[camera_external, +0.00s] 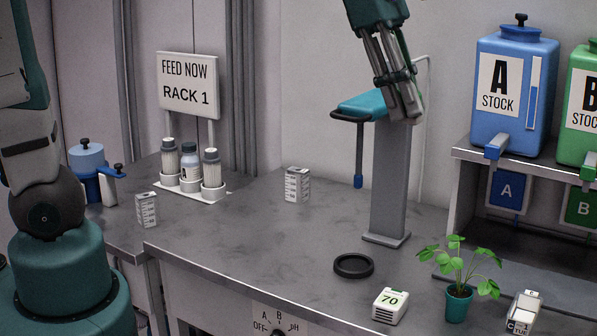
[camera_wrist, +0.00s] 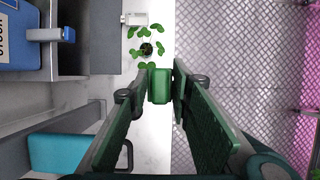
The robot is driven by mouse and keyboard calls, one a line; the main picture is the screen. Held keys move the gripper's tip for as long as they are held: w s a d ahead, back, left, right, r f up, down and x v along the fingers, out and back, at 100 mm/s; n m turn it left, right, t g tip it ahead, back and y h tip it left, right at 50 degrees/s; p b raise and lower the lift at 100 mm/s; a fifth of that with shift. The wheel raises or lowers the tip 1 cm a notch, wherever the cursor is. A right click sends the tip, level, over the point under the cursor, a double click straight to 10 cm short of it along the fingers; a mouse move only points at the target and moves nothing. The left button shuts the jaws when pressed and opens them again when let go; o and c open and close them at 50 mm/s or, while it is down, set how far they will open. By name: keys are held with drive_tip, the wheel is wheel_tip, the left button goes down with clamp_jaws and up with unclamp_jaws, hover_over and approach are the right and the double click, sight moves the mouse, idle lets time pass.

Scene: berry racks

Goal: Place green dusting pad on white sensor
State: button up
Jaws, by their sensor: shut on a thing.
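My gripper (camera_external: 404,112) points down, high above the bench near the top of a grey post. In the wrist view its fingers (camera_wrist: 161,80) are shut on a green block, the green dusting pad (camera_wrist: 160,87). In the external view the fingers hide most or all of the pad. The white sensor (camera_external: 390,306), a small white box with a green "70" display, sits on the bench near the front edge, left of the potted plant, well below my gripper. I cannot make out the sensor in the wrist view; the pad or fingers may cover it.
A potted plant (camera_external: 459,290) and a small white box (camera_external: 523,313) stand right of the sensor. A black ring (camera_external: 353,266) lies behind it. The grey post (camera_external: 390,185) with a teal-topped arm (camera_external: 362,106) rises beside my gripper. The shelf with stock tanks (camera_external: 512,90) stands right.

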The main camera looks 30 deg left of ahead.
hover_over(410, 314)
drive_tip(key=a, duration=0.2)
wheel_tip(410, 314, down, 18)
drive_tip(key=shift+d, duration=0.15)
drive_tip(key=shift+f, duration=0.15)
wheel_tip(410, 314, down, 14)
drive_tip(key=shift+b, duration=0.65)
drive_tip(key=shift+f, duration=0.1)
idle(0.5)
drive_tip(key=shift+f, duration=1.8)
drive_tip(key=shift+f+b, duration=0.15)
drive_tip(key=shift+b, duration=0.25)
drive_tip(key=o, duration=0.9)
